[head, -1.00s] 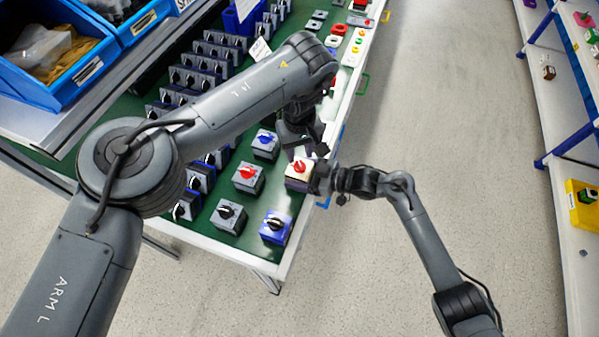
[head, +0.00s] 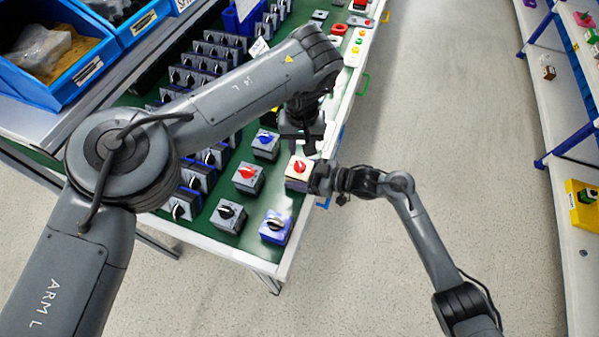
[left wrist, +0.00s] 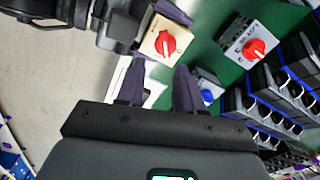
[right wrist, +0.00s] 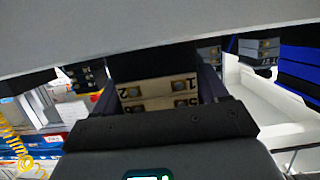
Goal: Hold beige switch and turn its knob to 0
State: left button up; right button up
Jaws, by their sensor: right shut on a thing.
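The beige switch (head: 296,184) is at the right edge of the green table, with a red knob (head: 301,166) on top. My right gripper (head: 314,178) is shut on its body from the right. The right wrist view shows the beige body (right wrist: 158,92) between the fingers. My left gripper (head: 303,149) is just behind and above the switch. In the left wrist view its fingers (left wrist: 158,78) are apart and empty, close to the beige switch (left wrist: 150,50) but not around the red knob (left wrist: 165,44). The knob's white mark points down and slightly right there; the dial markings are unreadable.
A grey switch with a red knob (head: 248,180), a blue one with a black knob (head: 275,228) and a grey one with a blue knob (head: 265,146) stand nearby. Rows of switches fill the left of the table. The floor to the right is clear.

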aim_at(300, 163)
pick_arm(q)
jog(key=m, duration=0.4)
jog(key=shift+w+d+r+m, duration=0.2)
jog(key=shift+d+m, duration=0.1)
jog(key=shift+s+a+f+n, duration=0.1)
jog(key=shift+a+f+n, duration=0.1)
jog(key=shift+f+n, duration=1)
jog(key=shift+s+a+f+n, duration=0.2)
jog(key=shift+f+n, duration=0.55)
jog(key=shift+n, duration=0.9)
jog(key=shift+s+a+f+n, duration=0.1)
jog(key=shift+a+f+n, duration=0.15)
jog(key=shift+f+n, duration=0.95)
